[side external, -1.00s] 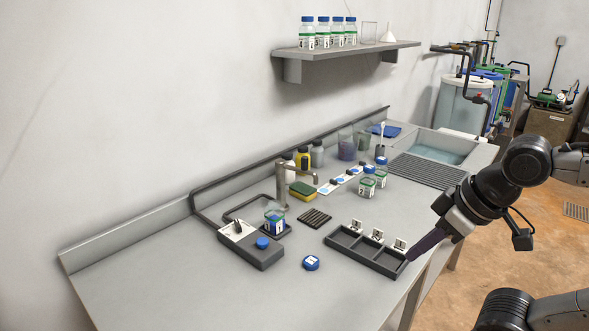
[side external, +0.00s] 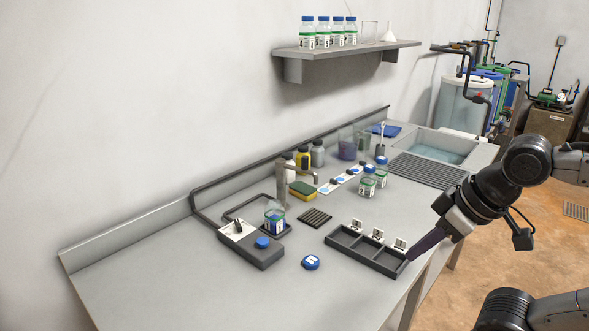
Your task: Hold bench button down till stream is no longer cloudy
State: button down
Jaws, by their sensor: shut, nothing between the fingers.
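The blue bench button (side external: 262,243) sits on top of a dark control box (side external: 255,258) with a small lever on its white plate, left of centre on the bench. A metal tap (side external: 281,187) rises behind it. An open jar (side external: 274,218) with a green band and a label stands on a dark square pad by the tap. I cannot make out a stream or its clarity at this size. My gripper (side external: 411,257) is shut and empty at the right front corner of the dark tray, well to the right of the button and apart from it.
A dark compartment tray (side external: 366,257) with numbered tags lies at the front edge. A blue cap (side external: 311,262) lies between it and the control box. The bench's left front is clear.

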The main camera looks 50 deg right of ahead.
jog(key=w+d+r+t+h, duration=0.4)
jog(key=w+d+r+t, duration=0.15)
jog(key=w+r, duration=0.5)
jog(key=w+a+r+n+t+y, duration=0.1)
jog(key=w+r+n, duration=0.1)
jog(key=w, duration=0.4)
jog(key=w+a+r+n+t+y, duration=0.1)
jog(key=w+r+n, duration=0.1)
jog(key=w, duration=0.4)
jog(key=w+a+f+n+y, duration=0.35)
jog(key=w+f+n, duration=0.2)
jog(key=w, duration=0.45)
jog(key=w+f+n+g, duration=0.1)
jog(key=w+f+g, duration=0.1)
jog(key=f, duration=0.5)
jog(key=w+f+n+g, duration=0.1)
jog(key=w+f+g, duration=0.1)
jog(key=f, duration=0.5)
jog(key=shift+w+a+f, duration=0.25)
jog(key=shift+f, duration=0.05)
jog(key=shift+f+y, duration=0.1)
jog(key=shift+y, duration=0.15)
